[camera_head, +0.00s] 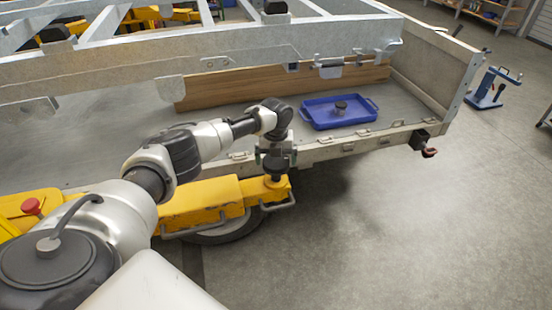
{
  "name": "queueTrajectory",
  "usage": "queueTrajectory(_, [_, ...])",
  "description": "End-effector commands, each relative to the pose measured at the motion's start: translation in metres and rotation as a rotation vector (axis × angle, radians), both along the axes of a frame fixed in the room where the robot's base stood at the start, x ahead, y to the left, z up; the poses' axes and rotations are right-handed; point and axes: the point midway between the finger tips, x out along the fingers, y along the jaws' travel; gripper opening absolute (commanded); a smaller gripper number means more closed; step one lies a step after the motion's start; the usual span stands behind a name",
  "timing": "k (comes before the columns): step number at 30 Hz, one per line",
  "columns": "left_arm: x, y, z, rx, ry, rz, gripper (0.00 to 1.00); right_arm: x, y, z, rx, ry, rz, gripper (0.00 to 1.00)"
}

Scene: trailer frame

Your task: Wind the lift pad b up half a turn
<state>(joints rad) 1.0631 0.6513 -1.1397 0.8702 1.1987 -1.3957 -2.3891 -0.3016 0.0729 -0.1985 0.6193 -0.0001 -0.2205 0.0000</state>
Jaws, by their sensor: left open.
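My left arm comes in from the left and reaches over a yellow lift arm (205,199). My left gripper (275,161) points down at the end of this lift arm, right over a dark round pad (276,181) that looks like a lift pad. The gripper is open. Its fingers overlap the pad's top in the picture, so I cannot tell whether they touch it. No letter on the pad can be read. My right gripper is out of view.
The grey trailer frame (170,72) spans the back, above a flatbed with a wooden board (215,90). A blue tray (312,113) holding a small dark object (341,107) lies on the flatbed. A wheel (225,232) shows under the lift arm.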

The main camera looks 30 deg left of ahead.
Motion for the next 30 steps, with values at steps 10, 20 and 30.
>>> queueTrajectory(10, [-0.0003, -0.0002, -0.0084, 0.0, 0.0, 0.0, 1.0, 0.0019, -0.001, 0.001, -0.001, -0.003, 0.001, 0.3])
queueTrajectory(20, [-0.0003, 0.0001, -0.008, 0.001, 0.001, 0.001, 0.65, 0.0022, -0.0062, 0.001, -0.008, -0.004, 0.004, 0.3])
queueTrajectory(30, [-0.0003, 0.0002, -0.0072, 0.0, 0.0, 0.079, 0.65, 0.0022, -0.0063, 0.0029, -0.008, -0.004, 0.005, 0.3])
